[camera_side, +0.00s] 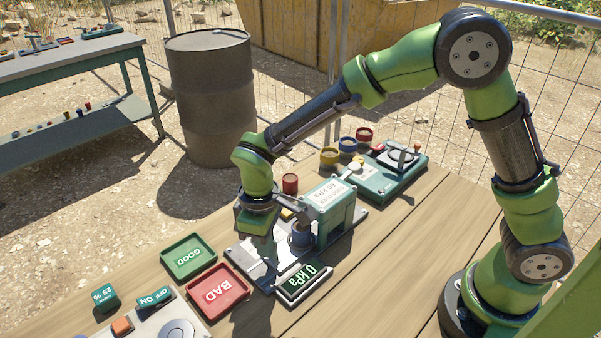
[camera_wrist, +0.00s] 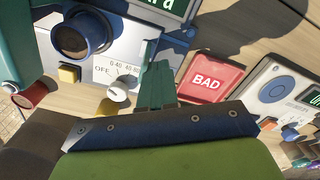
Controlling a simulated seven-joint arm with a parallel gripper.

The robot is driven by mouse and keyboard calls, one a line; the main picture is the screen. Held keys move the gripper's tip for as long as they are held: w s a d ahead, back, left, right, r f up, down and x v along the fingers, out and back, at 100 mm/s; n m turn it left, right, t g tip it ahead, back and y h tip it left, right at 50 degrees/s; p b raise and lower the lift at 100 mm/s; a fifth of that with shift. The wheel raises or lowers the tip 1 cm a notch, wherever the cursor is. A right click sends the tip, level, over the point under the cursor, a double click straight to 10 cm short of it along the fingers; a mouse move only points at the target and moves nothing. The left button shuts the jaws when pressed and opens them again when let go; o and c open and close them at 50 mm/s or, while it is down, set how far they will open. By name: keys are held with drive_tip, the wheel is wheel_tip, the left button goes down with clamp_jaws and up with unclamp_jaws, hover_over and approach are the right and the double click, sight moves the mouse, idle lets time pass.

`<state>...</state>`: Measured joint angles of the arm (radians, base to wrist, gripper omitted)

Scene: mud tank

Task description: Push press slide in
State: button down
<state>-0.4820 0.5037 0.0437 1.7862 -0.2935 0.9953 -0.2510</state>
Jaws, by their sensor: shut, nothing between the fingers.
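The green press (camera_side: 332,212) stands on a light metal base plate (camera_side: 240,256) near the middle of the bench, with a dark blue cylinder (camera_side: 302,236) at its front. The cylinder also shows on a pale plate in the wrist view (camera_wrist: 76,38). Its display (camera_side: 303,281) reads 0 kPa. My gripper (camera_side: 264,252) points down over the base plate, left of the cylinder. Its teal fingers (camera_wrist: 157,92) are together and empty in the wrist view, beside a white dial knob (camera_wrist: 118,91). I cannot tell which part is the slide or whether the fingers touch it.
A green GOOD tray (camera_side: 188,258) and a red BAD tray (camera_side: 218,291) lie left of the press. A control panel (camera_side: 170,325) with switches is at the front left. A second green device (camera_side: 390,175) and several coloured pots stand behind. Bare planks lie at the front right.

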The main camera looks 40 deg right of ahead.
sight(280, 256)
drive_tip(key=shift+d, duration=1.8)
drive_tip(key=shift+a, duration=0.65)
wheel_tip(280, 256, up, 7)
idle(0.6)
